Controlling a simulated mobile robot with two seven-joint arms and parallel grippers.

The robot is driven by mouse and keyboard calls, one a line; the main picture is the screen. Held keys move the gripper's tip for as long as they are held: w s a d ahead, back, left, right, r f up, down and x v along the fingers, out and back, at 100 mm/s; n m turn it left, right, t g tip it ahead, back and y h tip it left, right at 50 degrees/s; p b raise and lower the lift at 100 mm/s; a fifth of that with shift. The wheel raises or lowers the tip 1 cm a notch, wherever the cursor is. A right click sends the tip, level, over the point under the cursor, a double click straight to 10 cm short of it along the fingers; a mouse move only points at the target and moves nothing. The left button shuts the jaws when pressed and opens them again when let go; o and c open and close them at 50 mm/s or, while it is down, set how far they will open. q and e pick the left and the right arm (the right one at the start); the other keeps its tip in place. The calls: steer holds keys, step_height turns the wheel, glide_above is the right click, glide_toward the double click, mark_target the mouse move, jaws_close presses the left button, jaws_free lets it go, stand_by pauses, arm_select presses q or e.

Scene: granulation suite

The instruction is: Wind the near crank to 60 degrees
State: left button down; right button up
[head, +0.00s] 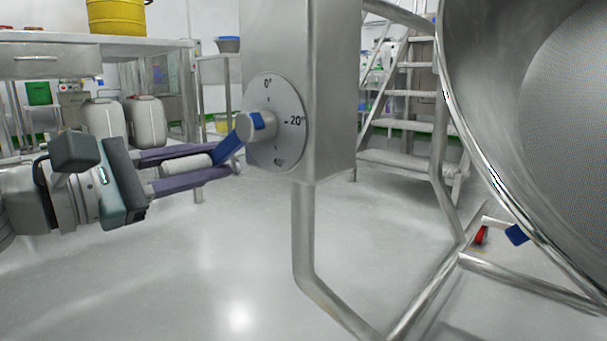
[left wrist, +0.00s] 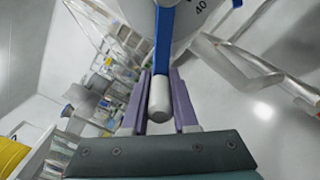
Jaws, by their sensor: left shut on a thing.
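The crank has a blue arm (head: 228,149) and a pale cylindrical handle (head: 187,164). Its grey hub (head: 250,128) sits on a round dial (head: 290,105) with degree marks; 0° is at the top and 20° at the right. The blue arm slants down and left from the hub. My left gripper (head: 230,161) is shut on the handle, with a purple finger on each side. The left wrist view shows the handle (left wrist: 158,100) between the fingers and the blue arm (left wrist: 164,45) beyond. My right gripper is out of view.
The dial is on a steel box (head: 325,90) carried by a tubular frame (head: 303,240). A large steel vessel (head: 480,110) fills the right side. A table (head: 150,42) with a yellow drum (head: 117,16) is at back left. Floor below is clear.

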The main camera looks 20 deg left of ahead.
mark_target(161, 168)
arm_select(q)
steer(key=shift+r+m, duration=0.3)
steer(key=c, duration=0.7)
jaws_free()
steer(key=shift+f, duration=0.1)
steer(key=v, duration=1)
steer(key=shift+w, duration=0.1)
